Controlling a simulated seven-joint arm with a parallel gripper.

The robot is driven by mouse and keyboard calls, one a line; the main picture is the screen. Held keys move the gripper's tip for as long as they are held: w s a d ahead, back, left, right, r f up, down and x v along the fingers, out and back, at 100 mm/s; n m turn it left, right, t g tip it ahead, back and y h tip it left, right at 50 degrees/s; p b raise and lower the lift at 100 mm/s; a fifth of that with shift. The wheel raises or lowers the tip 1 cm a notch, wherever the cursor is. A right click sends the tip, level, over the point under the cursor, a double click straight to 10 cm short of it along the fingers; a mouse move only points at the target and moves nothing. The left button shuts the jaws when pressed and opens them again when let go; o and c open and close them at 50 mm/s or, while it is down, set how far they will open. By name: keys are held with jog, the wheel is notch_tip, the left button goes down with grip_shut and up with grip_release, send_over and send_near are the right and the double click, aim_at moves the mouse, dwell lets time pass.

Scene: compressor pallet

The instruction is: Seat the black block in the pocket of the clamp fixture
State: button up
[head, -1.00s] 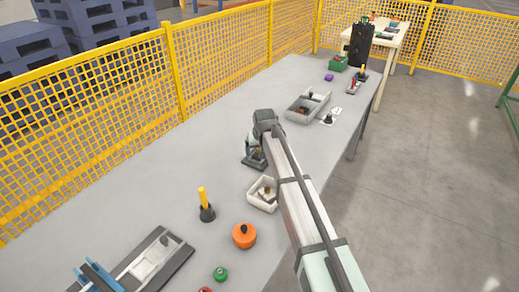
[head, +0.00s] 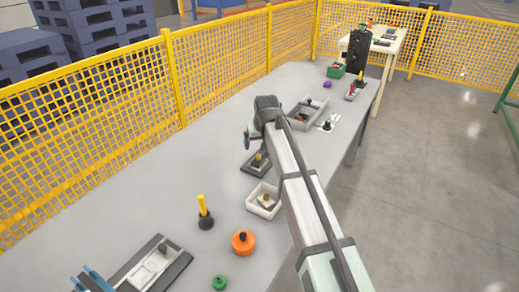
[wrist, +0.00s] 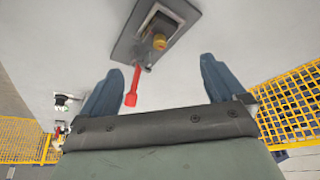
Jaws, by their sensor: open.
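The clamp fixture (head: 257,168) is a dark plate on the grey bench, left of the white bin's upper edge. In the wrist view the fixture (wrist: 130,42) has a pale inset and a red lever (wrist: 132,88) pointing toward my gripper. A dark block with a brass-coloured knob (wrist: 160,41) stands on the fixture at the pale inset. I cannot tell whether it sits fully down in the pocket. My gripper (wrist: 163,68) is open and empty, with blue fingers spread wide. In the head view it hangs above the fixture, clear of it.
A white bin (head: 252,205) holding a small part stands near the fixture. A yellow-handled tool (head: 202,212), an orange round part (head: 243,243) and a green knob (head: 220,282) stand nearer. A grey bin (head: 302,122) lies beyond. The bench's left side is clear up to the yellow fence.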

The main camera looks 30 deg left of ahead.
jog(key=shift+v, duration=1.15)
